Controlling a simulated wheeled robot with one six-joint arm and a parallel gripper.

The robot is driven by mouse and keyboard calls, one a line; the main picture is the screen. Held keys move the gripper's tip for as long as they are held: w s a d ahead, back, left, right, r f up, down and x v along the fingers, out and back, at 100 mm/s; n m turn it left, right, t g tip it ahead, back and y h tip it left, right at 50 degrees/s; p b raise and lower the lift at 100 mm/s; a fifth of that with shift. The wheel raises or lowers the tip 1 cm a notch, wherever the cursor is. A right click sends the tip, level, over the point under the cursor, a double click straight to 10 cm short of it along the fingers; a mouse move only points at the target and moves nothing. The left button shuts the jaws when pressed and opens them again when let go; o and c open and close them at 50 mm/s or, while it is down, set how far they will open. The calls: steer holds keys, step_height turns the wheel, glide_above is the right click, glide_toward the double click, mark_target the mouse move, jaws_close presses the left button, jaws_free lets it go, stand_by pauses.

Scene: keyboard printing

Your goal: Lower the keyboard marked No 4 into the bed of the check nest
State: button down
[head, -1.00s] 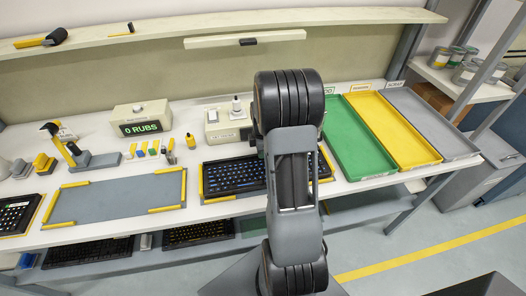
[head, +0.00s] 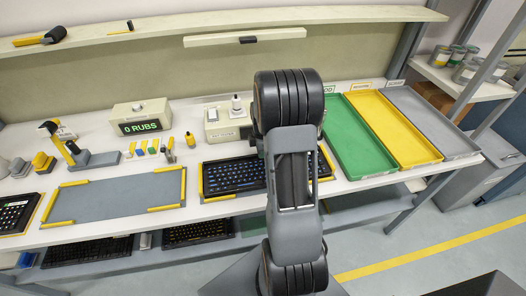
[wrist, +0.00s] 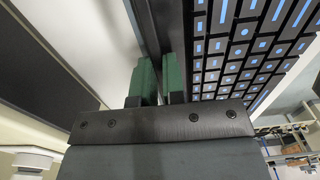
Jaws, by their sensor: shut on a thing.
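The keyboard (head: 232,175), black with blue-lit keys, lies at or just above the bed of the check nest, between the nest's yellow corner guides (head: 203,180). I cannot tell whether it touches the bed. No No 4 mark is readable on it. My gripper is hidden behind my arm in the head view. In the wrist view, my gripper (wrist: 160,78) has its green fingers shut on the keyboard's dark rim, with its keys (wrist: 245,45) to the right.
An empty grey bed with yellow corners (head: 115,198) lies to the left. Green (head: 358,135), yellow (head: 395,130) and grey (head: 432,122) trays stand to the right. A "0 RUBS" display box (head: 141,118) and a pale box (head: 226,122) stand behind. More keyboards sit on the lower shelf.

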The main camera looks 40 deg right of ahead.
steer(key=c, duration=1.1)
jaws_free()
steer(key=shift+r, duration=0.1)
steer(key=shift+r+p, duration=2.6)
steer(key=shift+r, duration=0.9)
steer(key=shift+f, duration=0.1)
